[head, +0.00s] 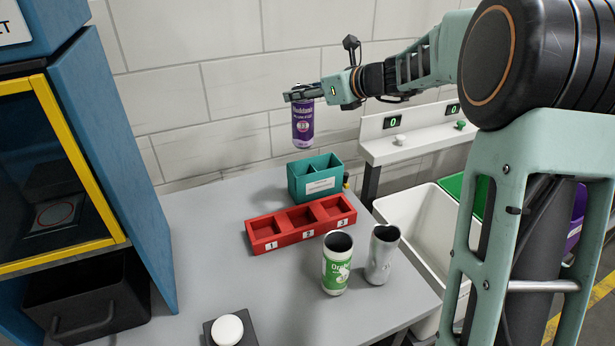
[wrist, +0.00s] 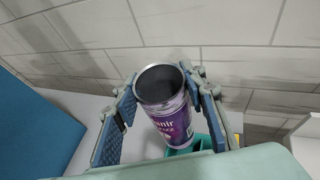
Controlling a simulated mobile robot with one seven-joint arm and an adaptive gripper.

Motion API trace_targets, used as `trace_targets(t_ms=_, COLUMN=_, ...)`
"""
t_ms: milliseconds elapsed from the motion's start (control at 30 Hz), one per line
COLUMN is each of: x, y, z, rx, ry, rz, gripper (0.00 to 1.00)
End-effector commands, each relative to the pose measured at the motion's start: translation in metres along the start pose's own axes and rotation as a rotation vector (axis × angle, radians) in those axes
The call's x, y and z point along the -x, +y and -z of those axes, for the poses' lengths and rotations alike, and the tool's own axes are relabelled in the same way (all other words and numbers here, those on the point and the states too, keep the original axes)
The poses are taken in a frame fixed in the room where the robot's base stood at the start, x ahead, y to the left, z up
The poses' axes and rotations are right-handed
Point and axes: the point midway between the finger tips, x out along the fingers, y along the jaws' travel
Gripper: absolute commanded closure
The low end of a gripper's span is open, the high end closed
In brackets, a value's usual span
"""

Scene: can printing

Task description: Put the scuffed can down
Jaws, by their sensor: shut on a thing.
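My gripper (head: 302,92) is shut on a purple printed can (head: 303,124) and holds it upright in the air, above and behind the teal two-compartment box (head: 319,187). In the wrist view the purple can (wrist: 170,122) stands between the two fingers, its open top facing the camera. Pale patches show near its rim; I cannot tell whether they are scuffs. Part of the teal box (wrist: 203,145) shows below it. A green and white can (head: 337,268) and a bare silver can (head: 381,256) stand upright on the table.
A red tray (head: 302,238) with three numbered, empty slots sits mid-table. A white button (head: 227,330) is at the front. A blue cabinet (head: 125,170) with a yellow-framed window stands left, a black bin (head: 88,305) below. A white bin (head: 412,218) is right. The table's left part is clear.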

Motion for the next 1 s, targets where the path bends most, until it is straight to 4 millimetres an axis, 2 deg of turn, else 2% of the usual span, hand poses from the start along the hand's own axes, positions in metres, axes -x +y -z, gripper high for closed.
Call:
trace_targets(t_ms=200, x=-0.022, y=0.0, z=0.056, rx=-0.007, ry=0.006, rz=-0.002, gripper=0.71)
trace_targets(t_ms=400, x=-0.041, y=0.0, z=0.101, rx=-0.006, ry=0.004, rz=-0.001, gripper=0.71)
trace_targets(t_ms=500, x=-0.047, y=0.0, z=0.115, rx=-0.004, ry=0.004, rz=-0.001, gripper=0.71)
trace_targets(t_ms=667, x=-0.051, y=0.0, z=0.126, rx=-0.002, ry=0.002, rz=-0.001, gripper=0.71)
trace_targets(t_ms=867, x=-0.063, y=0.001, z=0.153, rx=-0.004, ry=0.003, rz=-0.002, gripper=0.71)
trace_targets(t_ms=1000, x=-0.065, y=0.001, z=0.159, rx=-0.001, ry=0.002, rz=-0.001, gripper=0.71)
